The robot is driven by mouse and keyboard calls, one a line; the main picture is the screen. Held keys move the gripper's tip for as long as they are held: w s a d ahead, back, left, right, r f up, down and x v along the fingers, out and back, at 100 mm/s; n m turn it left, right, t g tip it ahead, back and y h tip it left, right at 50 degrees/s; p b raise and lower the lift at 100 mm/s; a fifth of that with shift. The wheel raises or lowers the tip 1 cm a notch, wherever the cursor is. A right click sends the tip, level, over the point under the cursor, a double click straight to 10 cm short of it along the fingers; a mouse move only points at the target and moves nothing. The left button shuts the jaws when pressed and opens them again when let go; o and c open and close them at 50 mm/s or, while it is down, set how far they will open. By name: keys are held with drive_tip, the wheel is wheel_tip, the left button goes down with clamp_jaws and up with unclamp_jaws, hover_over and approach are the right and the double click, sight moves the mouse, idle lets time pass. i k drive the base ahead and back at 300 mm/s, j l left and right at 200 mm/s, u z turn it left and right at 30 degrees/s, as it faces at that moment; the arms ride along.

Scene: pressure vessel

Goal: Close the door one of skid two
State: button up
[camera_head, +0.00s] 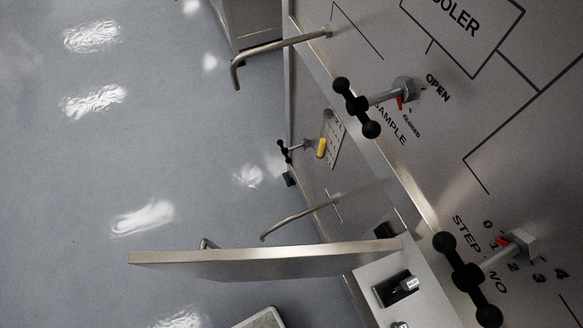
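A grey metal door panel (265,262) stands swung open in the lower middle of the head view. It sticks out to the left from the front of a metal cabinet, seen nearly edge on. Its right end meets the cabinet near a small black block (385,230). A small piece of a handle (208,244) shows behind its top edge. Below the door, a pale surface (375,308) carries a black device (398,287). No label shows whether this is door one of skid two. My gripper is not in view.
Black-knobbed valve handles (357,107) (467,278) stick out from the upper panel. A bent metal bar (280,47) juts out at the top, and a curved handle (298,219) sits just above the door. Open grey floor (120,170) lies to the left.

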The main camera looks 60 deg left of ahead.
sight(322, 260)
drive_tip(key=k+j+z, duration=0.15)
drive_tip(key=j, duration=0.4)
drive_tip(key=k+j+z, duration=0.2)
drive_tip(key=j, duration=0.3)
drive_tip(key=k+j+z, duration=0.15)
drive_tip(key=k+j, duration=0.15)
drive_tip(key=j, duration=0.15)
drive_tip(key=k+j+z, duration=0.2)
drive_tip(key=j, duration=0.25)
drive_tip(key=k+j, duration=0.6)
drive_tip(key=j, duration=0.5)
drive_tip(key=k+j+z, duration=0.1)
drive_tip(key=j, duration=0.4)
drive_tip(key=k+j, duration=0.1)
drive_tip(key=j, duration=0.4)
drive_tip(key=z, duration=0.05)
